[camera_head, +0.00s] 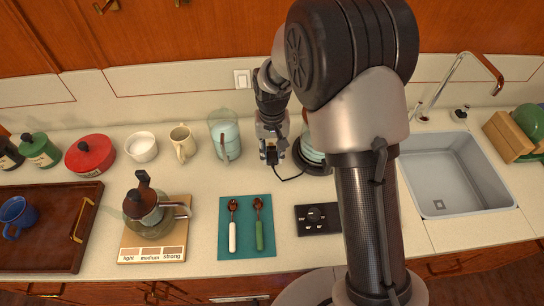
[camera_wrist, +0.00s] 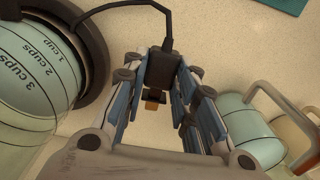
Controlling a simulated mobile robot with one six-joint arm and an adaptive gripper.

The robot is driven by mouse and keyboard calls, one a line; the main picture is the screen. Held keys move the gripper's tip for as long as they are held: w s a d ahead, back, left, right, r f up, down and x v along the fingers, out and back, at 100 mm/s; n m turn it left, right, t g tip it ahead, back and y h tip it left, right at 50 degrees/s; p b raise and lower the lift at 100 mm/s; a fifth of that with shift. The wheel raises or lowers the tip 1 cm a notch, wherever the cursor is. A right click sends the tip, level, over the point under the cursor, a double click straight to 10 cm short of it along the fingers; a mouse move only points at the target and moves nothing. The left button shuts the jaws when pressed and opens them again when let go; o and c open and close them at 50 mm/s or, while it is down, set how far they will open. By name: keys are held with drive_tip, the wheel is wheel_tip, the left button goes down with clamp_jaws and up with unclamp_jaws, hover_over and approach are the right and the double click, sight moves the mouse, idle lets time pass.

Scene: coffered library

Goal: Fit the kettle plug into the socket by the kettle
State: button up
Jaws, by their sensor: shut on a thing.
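The black kettle plug (camera_wrist: 161,70) sits between the blue-padded fingers of my gripper (camera_wrist: 160,82), which is shut on it. Brass-coloured metal shows at the plug's end, and its black cord runs from the other end. In the head view my gripper (camera_head: 270,152) is above the counter, left of the kettle (camera_head: 312,150). My arm partly hides the kettle. In the wrist view the kettle (camera_wrist: 35,65) shows cup marks and a dark rim at left. A white wall plate, apparently the socket (camera_head: 242,79), is on the backsplash, up and left of my gripper, apart from the plug.
A glass jug (camera_head: 224,135) stands close left of my gripper, with a cream mug (camera_head: 182,143) and a white bowl (camera_head: 141,147) further left. A teal mat (camera_head: 247,243) with two spoons and a black scale-like panel (camera_head: 318,218) lie in front. A sink (camera_head: 455,170) is at right.

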sight(272, 154)
wheel_tip(272, 154, up, 16)
drive_tip(key=p, duration=0.4)
drive_tip(key=w+f+p, duration=0.4)
drive_tip(key=w+p, duration=0.2)
drive_tip(key=p, duration=0.2)
drive_tip(key=shift+w+d, duration=0.4)
drive_tip(key=shift+d, duration=0.05)
drive_tip(key=shift+w+p, duration=0.85)
drive_tip(key=shift+w, duration=2.05)
drive_tip(key=shift+w+p, duration=0.5)
drive_tip(key=shift+w, duration=1.2)
drive_tip(key=o, duration=1.1)
drive_tip(key=shift+o, duration=0.2)
wheel_tip(272, 154, up, 12)
